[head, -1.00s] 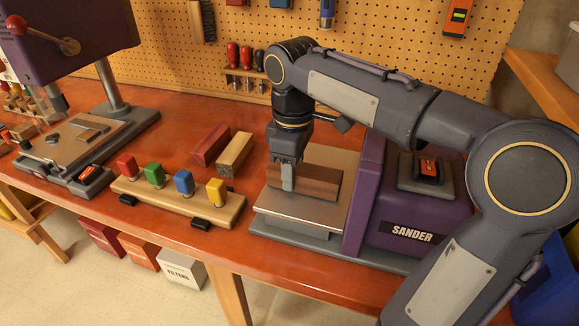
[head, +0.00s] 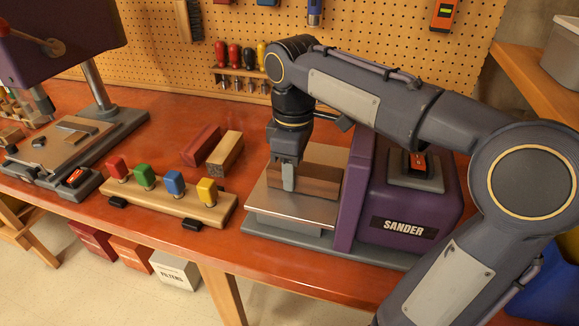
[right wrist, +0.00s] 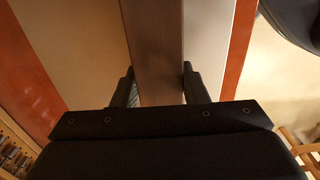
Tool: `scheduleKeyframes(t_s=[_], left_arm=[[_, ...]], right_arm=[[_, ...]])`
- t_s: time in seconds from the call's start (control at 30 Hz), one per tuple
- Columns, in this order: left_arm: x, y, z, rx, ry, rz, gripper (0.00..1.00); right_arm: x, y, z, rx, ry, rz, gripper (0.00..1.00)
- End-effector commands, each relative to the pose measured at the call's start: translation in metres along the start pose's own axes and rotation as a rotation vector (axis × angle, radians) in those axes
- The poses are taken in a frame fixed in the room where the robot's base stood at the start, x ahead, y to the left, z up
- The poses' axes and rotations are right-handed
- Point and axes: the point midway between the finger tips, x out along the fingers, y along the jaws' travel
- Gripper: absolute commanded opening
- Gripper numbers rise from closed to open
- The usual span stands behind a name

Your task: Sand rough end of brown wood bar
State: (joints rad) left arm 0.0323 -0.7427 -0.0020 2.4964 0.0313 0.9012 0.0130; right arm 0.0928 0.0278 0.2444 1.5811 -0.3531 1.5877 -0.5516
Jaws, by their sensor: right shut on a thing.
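The brown wood bar (head: 318,184) lies along the metal table (head: 290,208) of the purple sander (head: 408,205) in the head view. Its right end is at the sander's purple housing; whether it touches the disc inside cannot be seen. My right gripper (head: 288,180) points down and is shut on the bar near its left end. In the right wrist view the bar (right wrist: 155,50) runs between the two fingers (right wrist: 160,88). The bar's rough end is not visible. My left gripper is not in view.
A red bar (head: 201,145) and a pale wood bar (head: 225,154) lie left of the sander. A wooden rack with coloured-handled pieces (head: 160,205) stands at the front. A drill press (head: 75,130) stands at far left. The pegboard (head: 400,60) closes the back.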

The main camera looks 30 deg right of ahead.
Motion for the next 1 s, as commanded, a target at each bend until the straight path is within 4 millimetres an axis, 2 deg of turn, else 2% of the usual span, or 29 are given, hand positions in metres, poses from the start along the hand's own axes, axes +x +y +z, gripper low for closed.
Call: scheduleKeyframes(t_s=[0.43,1.0], left_arm=[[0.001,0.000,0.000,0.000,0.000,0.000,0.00],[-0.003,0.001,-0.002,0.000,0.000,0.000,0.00]], right_arm=[[0.000,0.000,0.012,0.001,0.000,0.000,0.08],[-0.001,-0.005,0.013,0.000,0.000,0.000,0.08]])
